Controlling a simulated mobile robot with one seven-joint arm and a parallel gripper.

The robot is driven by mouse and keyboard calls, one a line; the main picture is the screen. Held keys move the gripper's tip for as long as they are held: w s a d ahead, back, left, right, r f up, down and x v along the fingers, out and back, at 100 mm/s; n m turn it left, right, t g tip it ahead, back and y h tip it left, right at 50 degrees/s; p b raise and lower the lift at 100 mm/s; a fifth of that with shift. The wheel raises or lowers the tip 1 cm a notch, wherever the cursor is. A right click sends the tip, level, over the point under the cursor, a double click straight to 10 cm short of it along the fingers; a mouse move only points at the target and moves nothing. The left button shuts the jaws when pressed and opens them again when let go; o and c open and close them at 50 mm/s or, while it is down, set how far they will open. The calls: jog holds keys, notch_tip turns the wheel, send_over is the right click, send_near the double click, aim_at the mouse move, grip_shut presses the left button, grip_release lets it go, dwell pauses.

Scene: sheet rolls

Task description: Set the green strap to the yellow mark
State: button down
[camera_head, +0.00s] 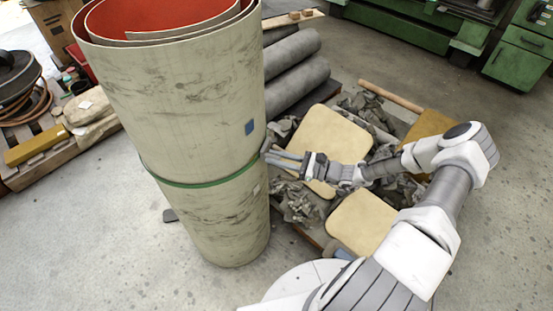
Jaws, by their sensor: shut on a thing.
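A large upright roll of pale, stained sheet (190,110) with a red inner face stands on the floor at left. The green strap (205,183) runs around it below mid-height, curving up toward the right edge. A blue patch (249,127) sits on the roll above the strap, and a small pale patch (256,190) just below it. I cannot make out a clearly yellow mark. My gripper (269,154) reaches in from the right and is shut at the roll's right edge, at the strap's height. The fingertip contact is small and partly hidden.
Grey rolls (290,70) lie behind the roll. Scrap and cream cushion-like pads (325,140) lie on a low platform beneath my arm. A pallet (60,150) with clutter is at left, green machines (520,45) at the back right. Floor is open at front left.

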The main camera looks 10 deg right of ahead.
dwell(0.3)
jog(key=c, duration=1)
grip_release()
jog(key=shift+c, duration=0.2)
jog(key=shift+s+d, duration=0.1)
jog(key=shift+d, duration=0.05)
jog(key=v, duration=1.7)
jog(key=shift+r, duration=0.1)
